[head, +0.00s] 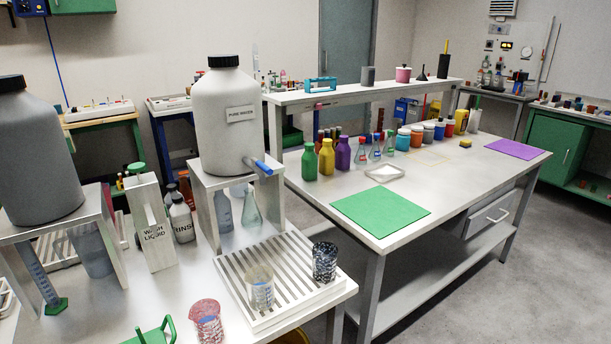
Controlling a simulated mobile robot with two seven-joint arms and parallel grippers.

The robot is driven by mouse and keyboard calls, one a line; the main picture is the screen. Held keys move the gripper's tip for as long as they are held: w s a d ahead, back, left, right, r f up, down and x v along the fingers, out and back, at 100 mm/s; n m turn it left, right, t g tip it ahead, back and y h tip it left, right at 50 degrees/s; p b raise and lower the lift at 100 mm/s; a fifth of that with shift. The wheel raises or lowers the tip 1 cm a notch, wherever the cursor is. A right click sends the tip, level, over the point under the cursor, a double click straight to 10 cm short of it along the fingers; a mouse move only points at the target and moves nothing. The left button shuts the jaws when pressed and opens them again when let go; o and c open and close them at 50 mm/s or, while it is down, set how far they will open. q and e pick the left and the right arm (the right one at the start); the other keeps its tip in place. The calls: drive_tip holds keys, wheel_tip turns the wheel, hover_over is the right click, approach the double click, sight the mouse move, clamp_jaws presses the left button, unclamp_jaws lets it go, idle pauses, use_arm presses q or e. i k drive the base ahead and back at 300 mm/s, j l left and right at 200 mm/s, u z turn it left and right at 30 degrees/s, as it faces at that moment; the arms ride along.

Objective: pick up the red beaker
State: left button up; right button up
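The red beaker (207,325) stands upright at the front edge of the near table, low in the head view. It is see-through with red markings, and its lower part is close to the picture's bottom edge. It stands just left of and in front of the white slatted drying rack (283,312). Neither of my grippers shows in the head view.
A pale beaker (260,289) and a dark beaker (324,262) stand on the rack. A green handled object (153,333) lies left of the red beaker, partly cut off. The pure water container (226,115) stands behind on a raised stand. The green mat (381,212) is clear.

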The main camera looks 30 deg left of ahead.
sight(205, 315)
drive_tip(key=i+l+u, duration=0.1)
drive_tip(key=i+u, duration=0.2)
drive_tip(key=u, duration=0.15)
drive_tip(key=i+l+u, duration=0.25)
drive_tip(key=u, duration=0.15)
drive_tip(key=i+l+u, duration=0.2)
drive_tip(key=u, duration=0.25)
drive_tip(key=i+l+u, duration=0.15)
drive_tip(key=l+u, duration=0.3)
